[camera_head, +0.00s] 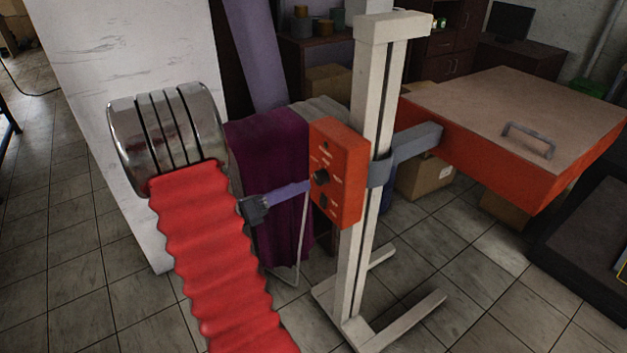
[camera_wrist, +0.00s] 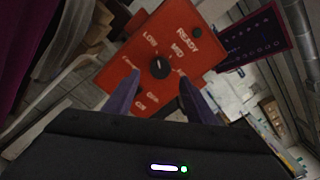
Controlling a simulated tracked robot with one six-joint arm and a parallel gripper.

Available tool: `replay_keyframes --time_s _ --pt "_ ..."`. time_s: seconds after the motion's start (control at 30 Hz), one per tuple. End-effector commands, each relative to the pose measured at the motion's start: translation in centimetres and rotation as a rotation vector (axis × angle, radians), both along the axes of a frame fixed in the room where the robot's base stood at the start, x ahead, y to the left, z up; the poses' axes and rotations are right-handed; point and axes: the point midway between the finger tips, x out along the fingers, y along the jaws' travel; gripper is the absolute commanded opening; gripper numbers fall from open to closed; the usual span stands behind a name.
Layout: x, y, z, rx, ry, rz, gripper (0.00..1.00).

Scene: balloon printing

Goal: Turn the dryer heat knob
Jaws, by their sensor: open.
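The dryer's red control box (camera_head: 337,172) is mounted on a pale upright post (camera_head: 366,120) in the head view. Its black round heat knob (camera_head: 320,177) sits on the box's front face. In the wrist view the knob (camera_wrist: 160,68) lies between and just beyond my fingertips, among white labels such as LOW and MID. My gripper (camera_head: 303,187) reaches the box's left side in the head view. In the wrist view my gripper (camera_wrist: 158,82) is open, with one purple finger either side of the knob. I cannot tell whether the fingers touch the box or knob.
The dryer's wide orange-sided head (camera_head: 515,172) extends right from the post on a grey bracket (camera_head: 410,142). The post's white feet (camera_head: 400,318) spread on the tiled floor. A purple cloth (camera_head: 262,165) hangs behind my gripper. A cardboard box (camera_head: 425,178) stands behind the post.

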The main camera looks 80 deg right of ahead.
Motion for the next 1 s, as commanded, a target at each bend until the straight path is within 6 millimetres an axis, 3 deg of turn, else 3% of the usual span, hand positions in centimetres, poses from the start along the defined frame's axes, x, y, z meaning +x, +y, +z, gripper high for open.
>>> replay_keyframes --time_s 0.5,0.87,1.0 --pt "-4.0 -4.6 0.0 0.0 0.0 0.0 0.51" --pt "-4.3 -4.9 0.0 0.0 0.0 0.001 0.51" --pt "-4.2 -4.9 0.0 0.0 0.0 0.001 0.42"
